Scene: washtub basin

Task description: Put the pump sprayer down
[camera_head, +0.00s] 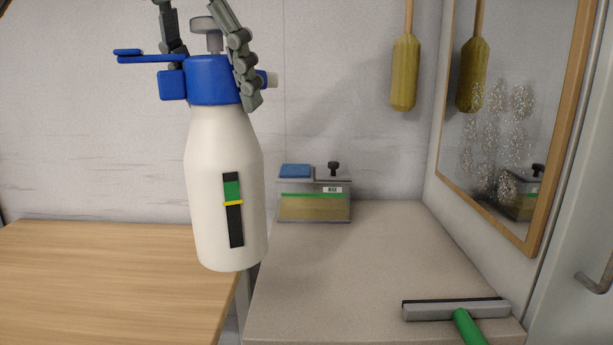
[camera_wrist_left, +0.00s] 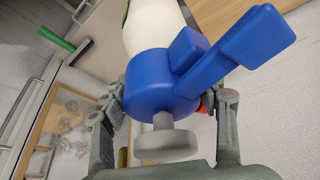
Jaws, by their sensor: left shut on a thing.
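The pump sprayer (camera_head: 222,160) has a white bottle, a blue head with a lever and a grey knob, and a dark strip with green and yellow on its front. It hangs upright, slightly tilted, in front of the wall. My left gripper (camera_head: 212,85) comes from above and is shut around the blue head. The left wrist view shows the blue head (camera_wrist_left: 160,85) between the fingers of my left gripper (camera_wrist_left: 165,105), with the grey knob towards the palm. The bottle's base appears clear of the surfaces below. My right gripper is not in view.
A wooden top (camera_head: 100,285) is at the left and a beige counter (camera_head: 345,265) at the right, with a gap between. A box with a blue sponge (camera_head: 314,205) stands at the counter's back. A green-handled squeegee (camera_head: 455,308) lies front right. A framed mirror (camera_head: 535,215) is on the right wall.

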